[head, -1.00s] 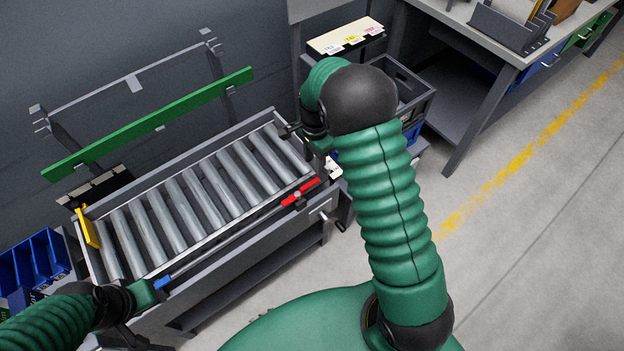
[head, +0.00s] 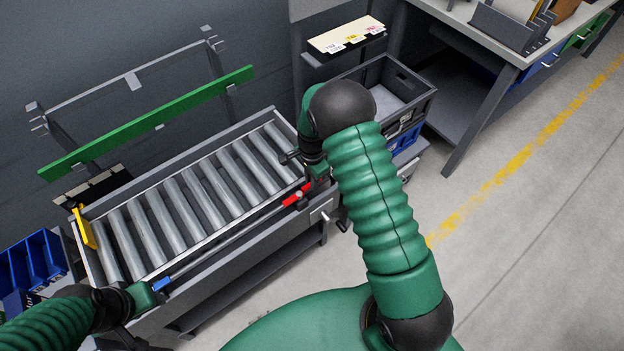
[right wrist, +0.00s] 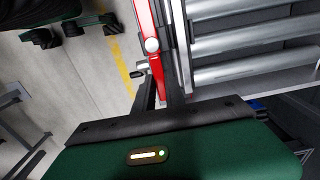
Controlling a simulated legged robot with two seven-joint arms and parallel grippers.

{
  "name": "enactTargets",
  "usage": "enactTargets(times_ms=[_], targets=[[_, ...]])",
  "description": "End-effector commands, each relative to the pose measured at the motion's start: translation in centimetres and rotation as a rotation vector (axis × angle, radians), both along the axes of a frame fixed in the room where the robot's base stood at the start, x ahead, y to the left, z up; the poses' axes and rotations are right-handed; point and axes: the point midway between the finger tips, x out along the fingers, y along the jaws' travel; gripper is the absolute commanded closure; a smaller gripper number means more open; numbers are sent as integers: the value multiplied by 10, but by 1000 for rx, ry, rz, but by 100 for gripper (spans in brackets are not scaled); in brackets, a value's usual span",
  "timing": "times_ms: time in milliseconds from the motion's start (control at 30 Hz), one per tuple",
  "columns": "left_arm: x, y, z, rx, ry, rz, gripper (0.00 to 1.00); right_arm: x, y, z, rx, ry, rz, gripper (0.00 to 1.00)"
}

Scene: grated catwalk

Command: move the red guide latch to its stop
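The red guide latch (head: 298,195) is a short red bar with a pale round pivot at the front right corner of the roller conveyor (head: 190,195). In the right wrist view the latch (right wrist: 143,22) runs down from the top edge, and its near end lies between my dark fingers. My right gripper (right wrist: 160,85) is open around that end; contact cannot be told. In the head view my right gripper (head: 312,180) is partly hidden by its arm and covers the latch's far end. My left gripper (head: 150,294) is beside a blue piece (head: 162,283) on the front rail; its fingers are unclear.
A green bar (head: 150,124) stands along the conveyor's back, and a yellow piece (head: 84,228) is at its left end. A dark crate (head: 425,90) stands behind my right arm. Blue bins (head: 35,262) are at the left. The floor (head: 520,240) at right is clear.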

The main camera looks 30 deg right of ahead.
Motion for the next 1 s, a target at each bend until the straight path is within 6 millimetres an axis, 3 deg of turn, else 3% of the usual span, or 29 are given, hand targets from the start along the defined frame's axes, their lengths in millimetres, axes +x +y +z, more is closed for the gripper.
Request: enactTargets(times_ms=[67, 567, 1000], targets=[[0, 0, 0, 0, 0, 0, 60, 1, 1, 0, 2, 0, 1, 100], [0, 0, 4, 0, 0, 0, 60, -1, 0, 0, 4, 0, -34, 100], [0, 0, 28, 0, 0, 0, 60, -16, 2, 3, 3, 2, -332, 100]])
